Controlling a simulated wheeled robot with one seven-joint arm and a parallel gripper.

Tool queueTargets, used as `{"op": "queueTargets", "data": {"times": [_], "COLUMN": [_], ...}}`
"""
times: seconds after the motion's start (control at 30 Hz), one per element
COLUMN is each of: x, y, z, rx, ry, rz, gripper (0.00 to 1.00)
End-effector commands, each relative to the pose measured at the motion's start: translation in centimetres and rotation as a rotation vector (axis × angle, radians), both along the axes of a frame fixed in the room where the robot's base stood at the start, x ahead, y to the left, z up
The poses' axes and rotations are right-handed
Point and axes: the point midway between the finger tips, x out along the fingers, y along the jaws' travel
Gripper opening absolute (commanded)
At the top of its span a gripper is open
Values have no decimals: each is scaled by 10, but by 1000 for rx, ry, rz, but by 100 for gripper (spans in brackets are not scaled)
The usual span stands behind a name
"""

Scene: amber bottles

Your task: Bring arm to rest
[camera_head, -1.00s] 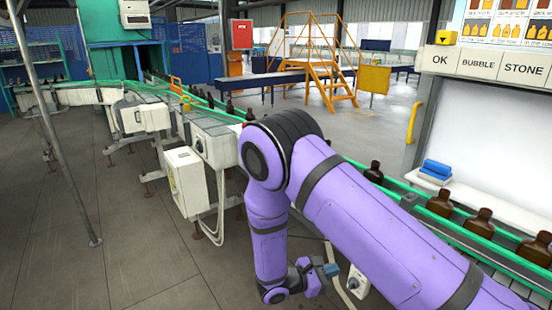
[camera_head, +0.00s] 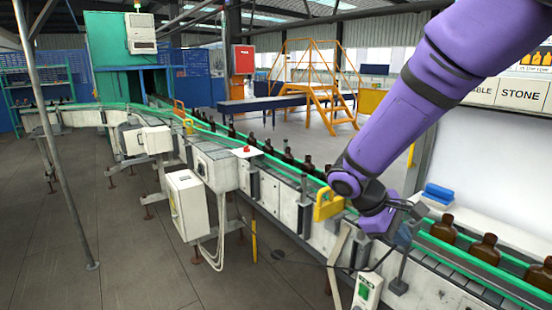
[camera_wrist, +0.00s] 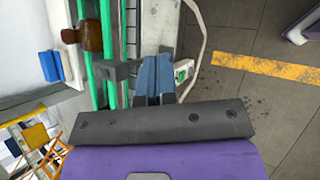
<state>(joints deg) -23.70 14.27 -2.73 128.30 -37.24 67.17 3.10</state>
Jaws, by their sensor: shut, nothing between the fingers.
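My purple arm comes down from the upper right in the head view, its elbow over the conveyor and its folded wrist beside the near rail. My gripper (camera_head: 418,211) is small and dark there, close to the conveyor. In the wrist view its blue fingers (camera_wrist: 155,77) are together with nothing between them. An amber bottle (camera_wrist: 88,36) stands on the conveyor to their left, apart from them. More amber bottles (camera_head: 444,229) stand between the green rails at the right of the head view.
The conveyor (camera_head: 290,195) runs from the back left to the front right. A control box with a green button (camera_head: 366,291) stands below my wrist. Blue blocks (camera_head: 438,194) lie on the white ledge behind.

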Motion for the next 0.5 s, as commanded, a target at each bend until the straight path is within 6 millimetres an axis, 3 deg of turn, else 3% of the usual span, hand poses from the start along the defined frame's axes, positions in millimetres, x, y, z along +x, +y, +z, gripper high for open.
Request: {"op": "queueTargets", "data": {"times": [0.1,0.5], "x": [-17,-79], "y": [-12,-36], "z": [26,92], "rx": [89,369], "ry": [-71,-315], "rz": [-74,-291], "gripper": [0,0]}}
